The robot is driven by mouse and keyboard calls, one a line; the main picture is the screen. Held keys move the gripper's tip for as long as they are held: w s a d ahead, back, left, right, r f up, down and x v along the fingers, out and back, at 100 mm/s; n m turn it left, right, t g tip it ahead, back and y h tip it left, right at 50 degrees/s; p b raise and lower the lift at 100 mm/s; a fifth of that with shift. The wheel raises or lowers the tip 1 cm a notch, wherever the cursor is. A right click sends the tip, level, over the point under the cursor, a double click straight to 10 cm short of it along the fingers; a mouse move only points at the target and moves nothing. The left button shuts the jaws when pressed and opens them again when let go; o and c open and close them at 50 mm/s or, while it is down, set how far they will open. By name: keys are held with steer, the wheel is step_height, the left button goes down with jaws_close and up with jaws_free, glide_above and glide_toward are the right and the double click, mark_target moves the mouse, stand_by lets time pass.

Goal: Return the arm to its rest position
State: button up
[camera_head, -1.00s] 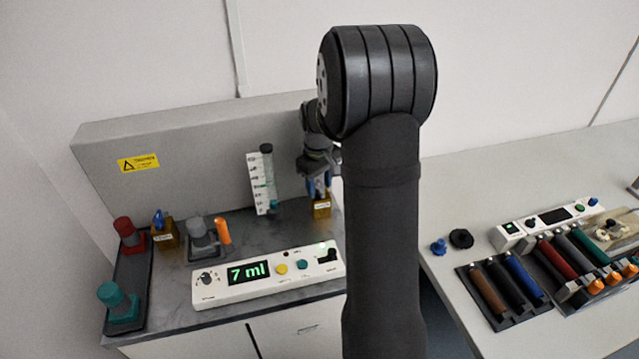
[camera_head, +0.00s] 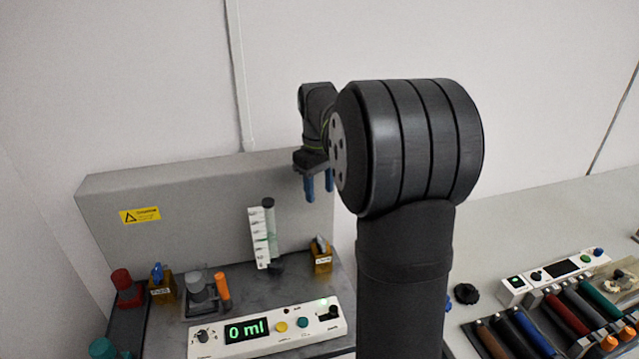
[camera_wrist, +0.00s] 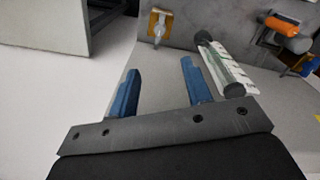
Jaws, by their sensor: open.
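My gripper (camera_head: 319,187) is open and empty, its two blue fingers pointing down in front of the grey back panel in the head view. It is raised above the bench, higher than the small yellow-brown block (camera_head: 322,262) with a grey top. In the wrist view, the spread blue fingers (camera_wrist: 158,90) have nothing between them. My dark arm rises in the middle right of the head view and hides part of the scene behind it.
A white graduated scale with a clear cylinder (camera_head: 271,235) stands left of the block. A white control box (camera_head: 262,329) reads "0 ml". A red-topped piece (camera_head: 122,277) and an orange piece (camera_head: 222,286) stand at left. Coloured rolls (camera_head: 535,333) lie on the right table.

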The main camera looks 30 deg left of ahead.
mark_target(321, 241)
steer(key=shift+r, duration=0.45)
steer(key=f, duration=1.7)
steer(key=shift+w+f, duration=0.2)
steer(key=shift+f, duration=0.05)
